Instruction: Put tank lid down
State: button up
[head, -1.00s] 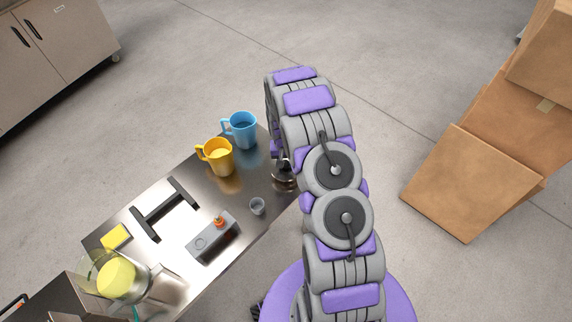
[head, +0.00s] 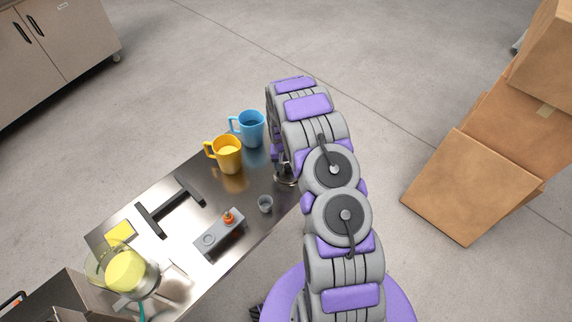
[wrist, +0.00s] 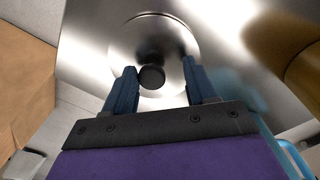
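The tank lid is a round shiny metal disc (wrist: 178,38) with a dark knob (wrist: 152,77), seen in the wrist view against the steel table top (wrist: 95,45). My gripper (wrist: 158,68) has its two dark blue fingers on either side of the knob.
Cardboard boxes (head: 470,190) stand at the right.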

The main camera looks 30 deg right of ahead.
jog(key=shift+d+f, duration=0.1)
jog(key=shift+d, duration=1.25)
jog(key=shift+d+r, duration=0.2)
jog(key=shift+r, duration=0.05)
jog(key=a+r, duration=0.1)
jog(key=r, duration=0.1)
jog(key=a+r+p, duration=0.1)
jog(key=r, duration=0.2)
jog(key=a+r, duration=0.1)
jog(key=r, duration=0.1)
jog(key=shift+w+r+p, duration=0.1)
jog(key=shift+r+p, duration=0.25)
jog(key=s+a+r+n, duration=0.1)
jog(key=s+a+r, duration=0.3)
jog(key=r, duration=0.6)
jog(key=s+a+r, duration=0.2)
jog(key=s+r, duration=0.3)
jog(key=r, duration=0.5)
jog(key=s+a+r+n, duration=0.1)
jog(key=s+a+r, duration=0.2)
jog(key=s, duration=0.7)
jog(key=s+a+r+n+g, duration=0.1)
jog(key=s+a+r, duration=0.2)
jog(key=s+r, duration=0.3)
jog(key=s+a+r+n, duration=0.1)
jog(key=s+a+r, duration=0.2)
jog(key=s, duration=1.2)
jog(key=shift+a+r+n+g+y+p, duration=0.2)
jog(key=shift+r+n+g+y+p, duration=0.15)
jog(key=shift+r, duration=0.3)
